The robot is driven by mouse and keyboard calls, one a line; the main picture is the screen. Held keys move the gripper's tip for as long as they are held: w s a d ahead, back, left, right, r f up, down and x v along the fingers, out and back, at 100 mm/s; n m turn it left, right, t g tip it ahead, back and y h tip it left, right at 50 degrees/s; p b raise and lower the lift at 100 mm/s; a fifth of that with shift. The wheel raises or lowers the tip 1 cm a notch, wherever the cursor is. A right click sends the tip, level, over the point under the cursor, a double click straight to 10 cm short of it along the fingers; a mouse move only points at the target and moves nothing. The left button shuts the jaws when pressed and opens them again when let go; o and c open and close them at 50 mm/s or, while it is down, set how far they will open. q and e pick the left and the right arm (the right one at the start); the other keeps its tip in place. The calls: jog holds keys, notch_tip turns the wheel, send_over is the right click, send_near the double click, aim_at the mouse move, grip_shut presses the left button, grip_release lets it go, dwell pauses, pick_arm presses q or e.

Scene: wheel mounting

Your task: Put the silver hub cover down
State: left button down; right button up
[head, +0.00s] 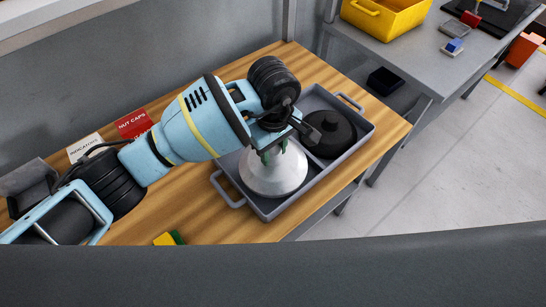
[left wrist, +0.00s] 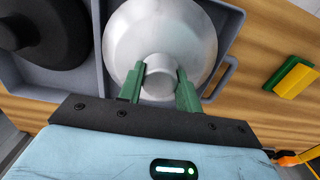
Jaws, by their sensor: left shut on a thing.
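The silver hub cover (head: 274,176) is a round, shallow metal cone with a raised centre knob. It is at the near-left compartment of the grey two-part tray (head: 266,212). My left gripper (head: 273,152) reaches over it from the left, its green fingers shut on the knob. In the left wrist view the silver hub cover (left wrist: 155,30) fills the top middle, with the left gripper (left wrist: 160,88) on both sides of its knob. I cannot tell whether the cover touches the tray floor. My right gripper is not in view.
A black hub cover (head: 331,133) lies in the tray's other compartment. The tray stands on a wooden bench (head: 200,225). A yellow-green sponge (head: 168,239) lies near the front edge. A red "NUT CAPS" label (head: 133,124) is behind my arm. A yellow bin (head: 385,18) stands on a grey table.

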aim_at(273, 160)
pick_arm(q)
jog(key=shift+f, duration=1.75)
jog(key=shift+f, duration=0.1)
jog(key=shift+f, duration=0.1)
jog(key=c, duration=1)
grip_release()
jog(key=shift+o, duration=0.2)
notch_tip(273, 160, up, 12)
jog(key=shift+r, duration=0.15)
